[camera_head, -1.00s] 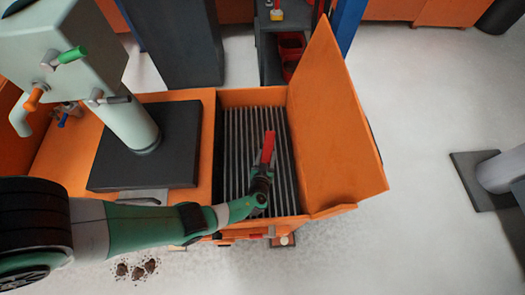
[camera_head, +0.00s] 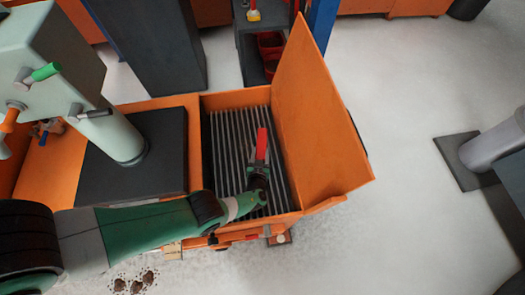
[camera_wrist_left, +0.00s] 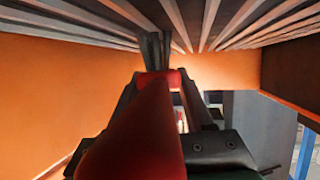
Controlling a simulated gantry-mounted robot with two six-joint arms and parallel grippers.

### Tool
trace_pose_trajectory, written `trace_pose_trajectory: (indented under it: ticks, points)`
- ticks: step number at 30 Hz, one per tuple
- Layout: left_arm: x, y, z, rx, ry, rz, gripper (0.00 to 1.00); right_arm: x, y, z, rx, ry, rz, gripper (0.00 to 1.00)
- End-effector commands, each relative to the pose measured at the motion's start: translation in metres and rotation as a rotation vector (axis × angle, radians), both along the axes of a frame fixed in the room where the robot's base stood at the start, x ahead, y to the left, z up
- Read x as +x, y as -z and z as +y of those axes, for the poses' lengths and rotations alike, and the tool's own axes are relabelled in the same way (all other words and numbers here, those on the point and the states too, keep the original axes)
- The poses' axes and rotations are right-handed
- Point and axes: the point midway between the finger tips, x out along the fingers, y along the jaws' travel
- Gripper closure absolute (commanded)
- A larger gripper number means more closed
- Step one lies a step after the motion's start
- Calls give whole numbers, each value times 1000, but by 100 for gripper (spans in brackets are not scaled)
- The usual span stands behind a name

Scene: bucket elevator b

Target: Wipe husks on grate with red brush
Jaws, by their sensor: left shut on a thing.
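The red brush (camera_head: 262,145) is held by my left gripper (camera_head: 259,168) over the slatted grate (camera_head: 228,140) inside the orange hopper. In the left wrist view the brush's red handle (camera_wrist_left: 140,135) runs between the fingers of my gripper (camera_wrist_left: 158,85), which are shut on it. Its grey bristles (camera_wrist_left: 155,50) point at the grate slats (camera_wrist_left: 225,20) and look close to them; contact is unclear. I make out no husks on the visible slats. My gripper and forearm hide part of the grate. My right gripper is not in view.
An orange panel (camera_head: 315,110) stands up along the hopper's right side. A dark block with a pale machine column (camera_head: 120,135) is at its left. Brown clumps (camera_head: 135,282) lie on the floor at lower left. The floor at right is mostly clear.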

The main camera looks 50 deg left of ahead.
Motion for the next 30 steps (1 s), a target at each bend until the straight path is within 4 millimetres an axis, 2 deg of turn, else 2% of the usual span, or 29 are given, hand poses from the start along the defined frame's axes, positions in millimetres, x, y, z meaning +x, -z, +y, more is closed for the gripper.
trace_pose_trajectory:
  ticks: [1,6,16,25,30]
  points:
    - [-8,-2,3,-2,-3,5,100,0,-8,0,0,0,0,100]
    - [-24,-1,11,-2,-3,5,100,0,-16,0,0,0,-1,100]
    - [-32,0,15,-2,-1,4,100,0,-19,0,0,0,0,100]
    - [-59,-1,28,0,-2,4,100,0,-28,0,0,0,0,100]
    - [-64,-1,31,-1,-1,2,100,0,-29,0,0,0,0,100]
